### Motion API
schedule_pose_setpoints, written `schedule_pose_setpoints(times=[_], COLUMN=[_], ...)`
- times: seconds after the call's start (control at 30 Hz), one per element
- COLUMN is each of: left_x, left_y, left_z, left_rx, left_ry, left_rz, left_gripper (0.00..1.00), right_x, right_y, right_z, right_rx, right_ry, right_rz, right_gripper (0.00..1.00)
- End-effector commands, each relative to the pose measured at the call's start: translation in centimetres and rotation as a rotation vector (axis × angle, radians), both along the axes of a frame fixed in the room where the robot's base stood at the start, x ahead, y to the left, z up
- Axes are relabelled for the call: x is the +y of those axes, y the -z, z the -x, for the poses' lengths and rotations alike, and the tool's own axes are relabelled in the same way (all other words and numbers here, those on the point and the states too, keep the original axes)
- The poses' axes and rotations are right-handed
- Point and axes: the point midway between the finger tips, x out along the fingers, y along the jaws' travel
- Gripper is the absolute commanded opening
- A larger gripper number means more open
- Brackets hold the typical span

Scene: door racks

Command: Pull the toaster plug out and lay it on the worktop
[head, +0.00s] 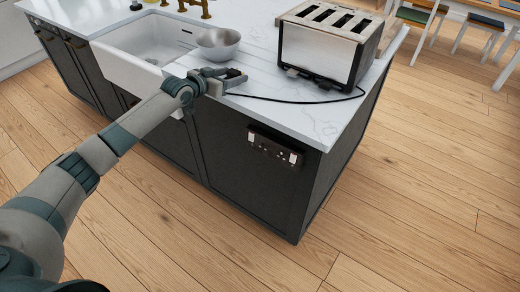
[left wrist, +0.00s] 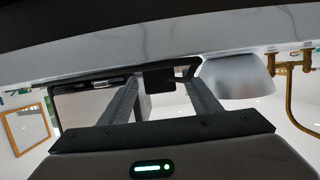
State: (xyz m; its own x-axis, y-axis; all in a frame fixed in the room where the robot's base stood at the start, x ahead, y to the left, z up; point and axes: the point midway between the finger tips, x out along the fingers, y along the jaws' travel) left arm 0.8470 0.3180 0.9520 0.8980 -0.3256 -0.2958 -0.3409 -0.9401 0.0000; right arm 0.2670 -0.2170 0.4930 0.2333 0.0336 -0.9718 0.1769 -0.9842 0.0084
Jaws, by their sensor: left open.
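The toaster (head: 322,45) stands on the white worktop (head: 312,118), a silver and black box with several slots. Its black cord (head: 290,101) runs left across the worktop to my left gripper (head: 236,77). The gripper is open, just above the worktop near its front edge. In the left wrist view, a small black block that looks like the plug (left wrist: 158,78) lies against the worktop, in the gap between the open fingers (left wrist: 160,95). In the head view I cannot make out the plug by the gripper. My right gripper is not in view.
A black socket panel (head: 273,148) with pale parts is on the island's dark front, below the edge. A metal bowl (head: 218,43) stands just behind the gripper, beside the white sink (head: 150,42). The worktop right of the gripper, before the toaster, is mostly clear.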

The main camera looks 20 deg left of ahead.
Motion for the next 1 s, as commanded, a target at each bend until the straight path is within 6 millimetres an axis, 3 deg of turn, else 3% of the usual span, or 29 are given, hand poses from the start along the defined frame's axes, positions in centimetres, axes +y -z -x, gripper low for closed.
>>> schedule_pose_setpoints(times=[0.27,0.47,1.0], left_x=[0.3,1.0,4.3], left_y=[-0.1,-0.7,-3.6], left_z=[0.8,2.7,11.8], left_rx=[0.0,-0.001,0.0], left_ry=[0.001,0.001,0.001], left_rz=[0.0,-0.002,-0.003], left_gripper=[0.57,0.57,0.57], right_x=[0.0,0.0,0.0], right_y=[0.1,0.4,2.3], right_z=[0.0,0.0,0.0], right_rx=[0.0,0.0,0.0], right_ry=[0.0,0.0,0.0], right_rz=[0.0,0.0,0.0], right_gripper=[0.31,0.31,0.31])
